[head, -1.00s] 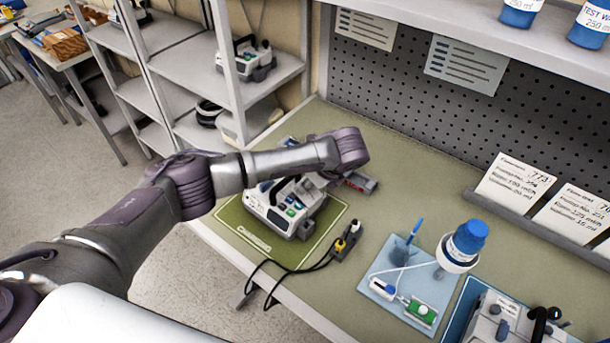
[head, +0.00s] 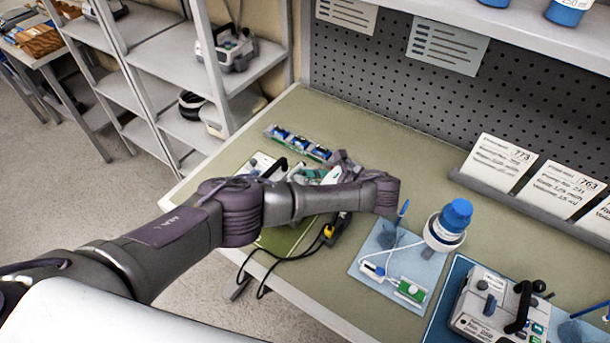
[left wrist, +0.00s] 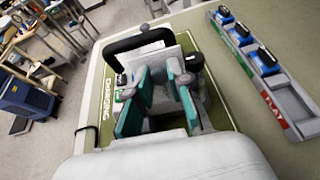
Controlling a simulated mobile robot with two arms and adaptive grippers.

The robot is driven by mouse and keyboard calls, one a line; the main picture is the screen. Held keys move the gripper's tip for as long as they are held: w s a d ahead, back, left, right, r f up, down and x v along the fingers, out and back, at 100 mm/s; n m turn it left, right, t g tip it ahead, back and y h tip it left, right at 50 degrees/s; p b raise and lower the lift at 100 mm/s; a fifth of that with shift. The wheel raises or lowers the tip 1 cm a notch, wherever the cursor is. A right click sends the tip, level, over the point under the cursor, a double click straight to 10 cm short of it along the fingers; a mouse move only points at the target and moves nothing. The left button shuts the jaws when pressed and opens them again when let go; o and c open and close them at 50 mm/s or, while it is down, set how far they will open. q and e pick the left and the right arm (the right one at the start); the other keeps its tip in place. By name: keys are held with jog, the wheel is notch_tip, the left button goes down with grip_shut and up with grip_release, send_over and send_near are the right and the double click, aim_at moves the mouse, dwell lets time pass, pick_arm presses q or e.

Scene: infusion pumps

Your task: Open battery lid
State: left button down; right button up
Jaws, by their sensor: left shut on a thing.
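The infusion pump stands on the green charging mat (left wrist: 92,108), its black handle (left wrist: 140,42) up. In the head view my left arm hides most of the pump (head: 262,162). My left gripper (left wrist: 160,72), with teal finger pads, reaches over the pump in the left wrist view and is shut on a small part between its fingertips. That part appears to be the battery lid, but the fingers largely hide it, and I cannot tell whether it is raised. The gripper also shows in the head view (head: 322,174). My right gripper is not in view.
A tray (left wrist: 288,112) with blue batteries and a "FLAT" label lies beside the pump. A black-and-yellow cable plug (head: 333,230) is in front. A blue-capped bottle (head: 455,216), a light-blue mat (head: 362,268) and another pump (head: 487,305) stand to the right.

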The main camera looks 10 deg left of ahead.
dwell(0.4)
pick_arm(q)
jog(key=c, duration=1.3)
grip_release()
jog(key=shift+d, duration=0.1)
jog(key=v, duration=1.2)
jog(key=shift+f, duration=0.1)
jog(key=shift+s, duration=0.1)
